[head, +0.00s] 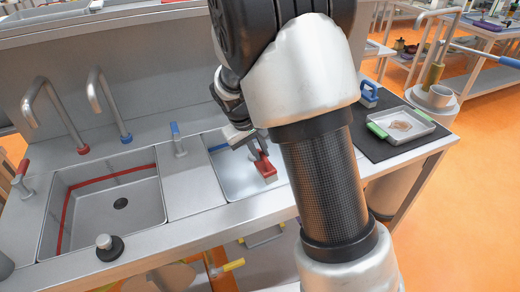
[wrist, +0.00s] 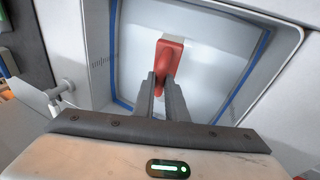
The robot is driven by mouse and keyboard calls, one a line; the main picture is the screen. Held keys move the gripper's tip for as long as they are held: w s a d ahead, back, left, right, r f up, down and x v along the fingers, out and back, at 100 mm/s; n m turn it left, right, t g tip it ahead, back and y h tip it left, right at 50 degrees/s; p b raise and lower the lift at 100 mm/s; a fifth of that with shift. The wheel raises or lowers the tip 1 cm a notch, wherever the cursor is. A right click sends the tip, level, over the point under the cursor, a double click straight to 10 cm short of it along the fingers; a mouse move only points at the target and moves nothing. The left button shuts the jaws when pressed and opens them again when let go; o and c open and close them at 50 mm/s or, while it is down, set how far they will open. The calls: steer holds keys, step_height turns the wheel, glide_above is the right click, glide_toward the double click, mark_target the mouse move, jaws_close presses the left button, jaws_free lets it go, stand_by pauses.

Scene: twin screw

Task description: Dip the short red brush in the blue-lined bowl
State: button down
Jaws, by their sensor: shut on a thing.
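My gripper (wrist: 161,84) is shut on the handle of the short red brush (wrist: 168,58). In the head view the red brush (head: 264,163) hangs from my gripper with its pale bristle end lowest. It overlaps the blue-lined bowl (head: 228,180), a square steel basin with a blue line along its inner wall. In the wrist view the brush lies within the outline of the bowl (wrist: 262,75), over its pale bottom. I cannot tell whether the bristles touch the bottom. My arm hides the right part of the bowl in the head view.
A red-lined basin (head: 118,207) with a dark drain is at the left. A blue-handled brush (head: 369,92) and a tray with green handles (head: 417,122) stand on a black mat (head: 385,150) at the right. Taps rise behind the basins.

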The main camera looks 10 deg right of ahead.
mark_target(261, 165)
steer(key=shift+f+b, duration=1.4)
steer(key=shift+f, duration=0.9)
step_height(261, 165, up, 16)
steer(key=p, duration=1)
steer(key=shift+f+p, duration=0.25)
steer(key=shift+p, duration=0.1)
steer(key=shift+r, duration=0.1)
steer(key=shift+r+p, duration=1.4)
steer(key=shift+r, duration=0.55)
